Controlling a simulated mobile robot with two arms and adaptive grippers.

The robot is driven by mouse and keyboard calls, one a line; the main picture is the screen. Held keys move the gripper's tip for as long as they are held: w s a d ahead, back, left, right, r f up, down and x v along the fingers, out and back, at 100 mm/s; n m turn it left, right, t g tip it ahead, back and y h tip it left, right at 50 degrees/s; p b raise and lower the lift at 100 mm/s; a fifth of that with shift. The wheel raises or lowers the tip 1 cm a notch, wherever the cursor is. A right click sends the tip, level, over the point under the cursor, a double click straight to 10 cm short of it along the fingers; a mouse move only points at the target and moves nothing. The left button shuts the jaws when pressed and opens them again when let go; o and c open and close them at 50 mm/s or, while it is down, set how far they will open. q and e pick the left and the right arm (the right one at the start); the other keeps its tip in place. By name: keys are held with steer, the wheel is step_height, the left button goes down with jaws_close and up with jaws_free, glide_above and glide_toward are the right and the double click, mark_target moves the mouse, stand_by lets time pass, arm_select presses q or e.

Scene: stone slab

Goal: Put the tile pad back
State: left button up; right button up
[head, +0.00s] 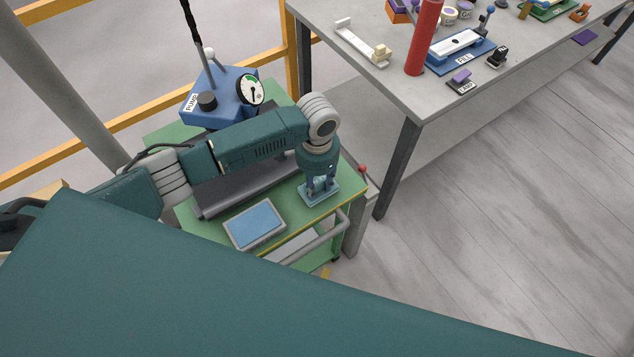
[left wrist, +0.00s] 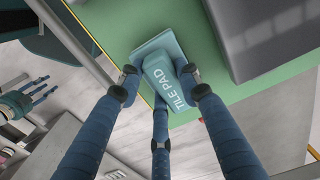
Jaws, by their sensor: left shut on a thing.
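The tile pad (left wrist: 160,72) is a pale teal block with a wider flat plate below it and white lettering on its side. My left gripper (head: 322,188) is shut on its upper block, with fingers on both sides in the left wrist view (left wrist: 160,82). The pad's plate (head: 316,198) shows below the fingers at the right end of the green cart top (head: 190,222). I cannot tell whether it touches the cart. My right gripper (left wrist: 40,92) shows at the left of the wrist view, with its fingers spread and empty; it is outside the head view.
A tray with a blue surface (head: 255,223) lies on the cart, left of the pad. A dark grey slab (head: 222,193) and a blue pump box with a gauge (head: 215,105) are behind it. A grey table (head: 390,92) with a red cylinder (head: 424,40) stands at the right.

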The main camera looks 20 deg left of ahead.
mark_target(317, 184)
arm_select(q)
steer(key=shift+f, duration=0.1)
steer(key=o, duration=1)
step_height(317, 184, up, 12)
steer(key=shift+r+b, duration=0.15)
steer(key=shift+b, duration=0.5)
steer(key=shift+s, duration=0.1)
